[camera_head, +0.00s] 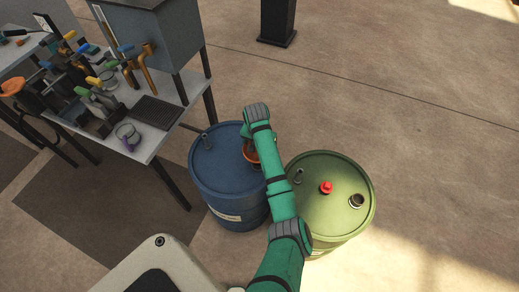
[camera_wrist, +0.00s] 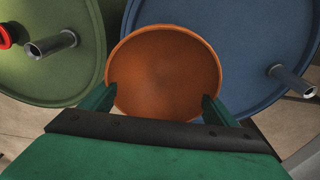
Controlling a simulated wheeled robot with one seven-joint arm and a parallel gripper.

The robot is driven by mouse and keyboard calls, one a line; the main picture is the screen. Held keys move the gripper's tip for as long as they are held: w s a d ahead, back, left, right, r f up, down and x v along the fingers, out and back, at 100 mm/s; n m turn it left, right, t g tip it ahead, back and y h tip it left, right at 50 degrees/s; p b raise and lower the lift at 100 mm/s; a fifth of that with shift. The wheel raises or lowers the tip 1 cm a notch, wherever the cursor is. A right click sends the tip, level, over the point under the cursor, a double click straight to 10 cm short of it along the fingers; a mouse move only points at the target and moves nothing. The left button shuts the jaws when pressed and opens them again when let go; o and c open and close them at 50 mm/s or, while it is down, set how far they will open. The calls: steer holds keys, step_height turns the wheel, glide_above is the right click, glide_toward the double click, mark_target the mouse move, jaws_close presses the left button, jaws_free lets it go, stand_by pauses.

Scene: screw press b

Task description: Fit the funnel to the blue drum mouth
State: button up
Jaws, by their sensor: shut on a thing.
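The orange funnel (camera_head: 251,157) shows partly behind my arm, at the right side of the blue drum's top in the head view. In the wrist view the funnel (camera_wrist: 165,65) shows its wide bowl between my two fingers. My gripper (camera_wrist: 160,95) is shut on the funnel. The blue drum (camera_head: 222,178) stands upright; its lid also shows in the wrist view (camera_wrist: 255,50), behind and right of the funnel. The drum mouth and the funnel's spout are hidden, so I cannot tell whether the spout is in the mouth.
A green drum (camera_head: 318,212) stands close on the right, with a red cap (camera_head: 327,188) and an open mouth (camera_head: 356,201). A short pipe (camera_head: 207,141) rises from the blue lid. A cluttered workbench (camera_head: 148,152) stands left. Open floor lies beyond the drums.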

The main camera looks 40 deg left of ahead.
steer(key=shift+w, duration=0.2)
stand_by(0.3)
steer(key=shift+s, duration=0.15)
steer(key=shift+f, duration=0.15)
steer(key=shift+f, duration=0.15)
steer(key=shift+s+a+f, duration=0.1)
steer(key=shift+s+f, duration=0.05)
steer(key=shift+f, duration=1.05)
steer(key=shift+w+d, duration=0.2)
steer(key=shift+a, duration=0.1)
